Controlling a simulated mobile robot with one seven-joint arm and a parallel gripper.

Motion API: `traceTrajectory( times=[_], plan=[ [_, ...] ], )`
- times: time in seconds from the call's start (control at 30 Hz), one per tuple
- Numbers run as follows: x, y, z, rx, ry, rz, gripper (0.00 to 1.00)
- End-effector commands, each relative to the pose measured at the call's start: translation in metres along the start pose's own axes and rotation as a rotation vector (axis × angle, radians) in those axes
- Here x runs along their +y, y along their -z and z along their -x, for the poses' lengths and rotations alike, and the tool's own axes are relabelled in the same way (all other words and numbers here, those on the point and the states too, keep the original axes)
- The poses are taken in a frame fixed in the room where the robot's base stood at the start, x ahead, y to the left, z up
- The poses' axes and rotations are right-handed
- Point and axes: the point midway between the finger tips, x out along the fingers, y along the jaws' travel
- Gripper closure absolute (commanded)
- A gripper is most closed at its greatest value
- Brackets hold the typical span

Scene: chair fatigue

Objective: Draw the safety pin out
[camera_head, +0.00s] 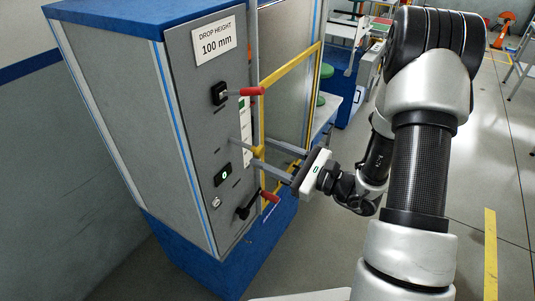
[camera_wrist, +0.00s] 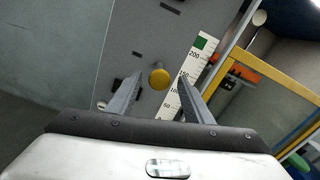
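A yellow round knob (camera_head: 258,152), which looks like the head of the safety pin, stands out from the grey front panel on a thin rod. In the wrist view the yellow knob (camera_wrist: 158,78) shows between the two fingers, nearer the left one, with clear space on both sides. My gripper (camera_head: 270,159) reaches from the right towards the panel, with its fingers spread. In the wrist view my gripper (camera_wrist: 174,92) is open and empty.
The panel belongs to a grey and blue cabinet (camera_head: 110,110) with a "100 mm" sign (camera_head: 214,40). A red handle (camera_head: 250,91) sticks out above the knob and another (camera_head: 270,196) below. A yellow frame (camera_head: 290,78) and a number scale (camera_wrist: 184,90) lie beside the knob.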

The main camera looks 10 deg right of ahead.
Motion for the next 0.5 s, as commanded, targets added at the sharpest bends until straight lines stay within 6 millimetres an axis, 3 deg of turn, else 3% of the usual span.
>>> traceTrajectory(
  times=[0.3,0.5],
  plan=[
    [0.000,-0.001,0.003,-0.003,-0.001,0.002,0.54],
    [-0.001,0.001,0.033,-0.001,0.004,0.002,0.54]
  ],
)
